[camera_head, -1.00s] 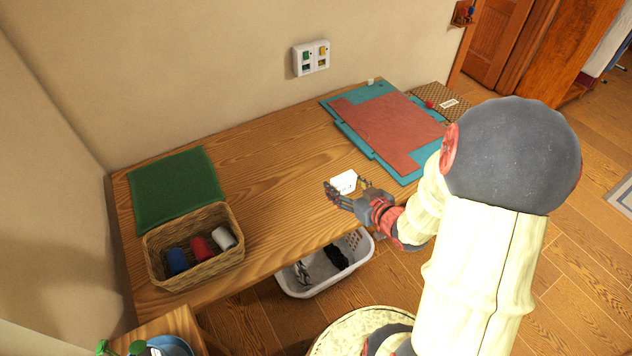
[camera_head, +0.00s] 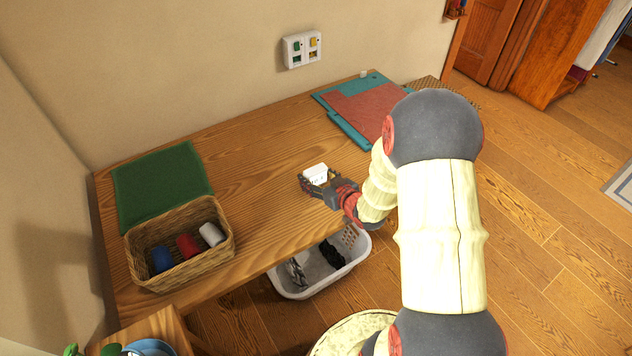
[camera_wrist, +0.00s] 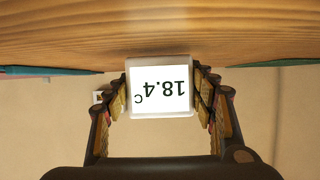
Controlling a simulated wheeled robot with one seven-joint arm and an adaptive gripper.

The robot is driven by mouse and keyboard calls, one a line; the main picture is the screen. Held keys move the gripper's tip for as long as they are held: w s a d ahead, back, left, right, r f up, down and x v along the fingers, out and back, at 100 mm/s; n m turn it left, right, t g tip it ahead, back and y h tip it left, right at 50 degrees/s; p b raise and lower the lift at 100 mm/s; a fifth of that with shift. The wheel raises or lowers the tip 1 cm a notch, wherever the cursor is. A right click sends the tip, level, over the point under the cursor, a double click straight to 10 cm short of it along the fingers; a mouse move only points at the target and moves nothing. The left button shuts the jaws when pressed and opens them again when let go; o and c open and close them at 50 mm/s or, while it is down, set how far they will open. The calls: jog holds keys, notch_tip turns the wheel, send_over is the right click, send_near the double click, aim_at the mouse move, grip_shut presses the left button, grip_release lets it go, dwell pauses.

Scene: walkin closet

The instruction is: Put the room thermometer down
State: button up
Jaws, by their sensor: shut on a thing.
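The room thermometer (camera_head: 316,172) is a small white block. In the wrist view its white face (camera_wrist: 160,92) reads 18.4 C upside down. My gripper (camera_head: 318,184) is shut on it, with one finger on each side. The thermometer is over the wooden table (camera_head: 262,150), near its front edge. In the wrist view the wood surface lies close to the thermometer's edge; I cannot tell whether they touch.
A green mat (camera_head: 165,185) and a wicker basket (camera_head: 185,272) with rolls lie at the left. A teal and red mat (camera_head: 340,118) lies at the right, partly behind my arm. A white laundry basket (camera_head: 318,290) stands below the front edge. The table's middle is clear.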

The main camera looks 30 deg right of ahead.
jog(key=shift+f, duration=0.3)
jog(key=shift+f, duration=0.15)
jog(key=o, duration=1.2)
